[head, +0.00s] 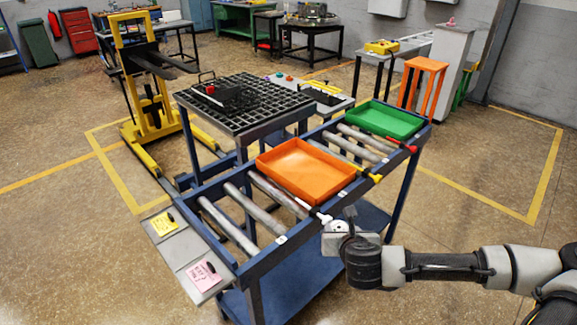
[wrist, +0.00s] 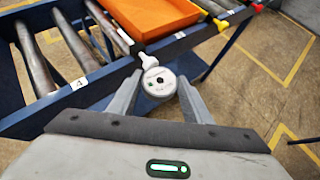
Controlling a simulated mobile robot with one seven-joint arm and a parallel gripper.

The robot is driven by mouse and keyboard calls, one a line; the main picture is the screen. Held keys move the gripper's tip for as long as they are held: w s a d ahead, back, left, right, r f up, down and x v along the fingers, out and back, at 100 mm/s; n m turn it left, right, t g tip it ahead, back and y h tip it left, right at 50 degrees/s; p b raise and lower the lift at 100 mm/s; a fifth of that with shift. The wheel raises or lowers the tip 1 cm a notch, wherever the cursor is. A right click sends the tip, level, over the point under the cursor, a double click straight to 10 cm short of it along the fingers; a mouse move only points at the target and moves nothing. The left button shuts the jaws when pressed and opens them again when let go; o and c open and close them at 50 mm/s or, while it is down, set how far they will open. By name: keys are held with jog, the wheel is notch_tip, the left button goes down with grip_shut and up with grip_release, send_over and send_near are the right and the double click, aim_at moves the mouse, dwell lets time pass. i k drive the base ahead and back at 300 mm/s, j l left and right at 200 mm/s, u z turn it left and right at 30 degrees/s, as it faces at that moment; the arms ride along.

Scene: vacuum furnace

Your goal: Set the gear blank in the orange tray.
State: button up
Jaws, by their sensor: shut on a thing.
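My gripper (wrist: 159,80) is shut on a round light-grey disc with a small centre hole, the gear blank (wrist: 158,86). The disc sits between the two fingertips. In the head view my gripper (head: 345,236) is just off the near long edge of the roller rack, and the gear blank is small and partly hidden there. The orange tray (head: 306,171) lies empty on the rollers, up and left of my gripper. It also shows at the top of the wrist view (wrist: 155,12), ahead of the fingers.
A white-knobbed lever (wrist: 148,60) on the rack edge appears right beside the disc; contact is unclear. A yellow-handled lever (head: 370,174) and an empty green tray (head: 376,120) are farther along. Bare rollers (head: 228,218) lie left of the orange tray. A black grid table (head: 245,100) stands behind.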

aim_at(310, 183)
jog(key=i+l+u, duration=0.45)
jog(key=l, duration=0.25)
jog(key=i+l+u, duration=0.25)
jog(key=l, duration=0.2)
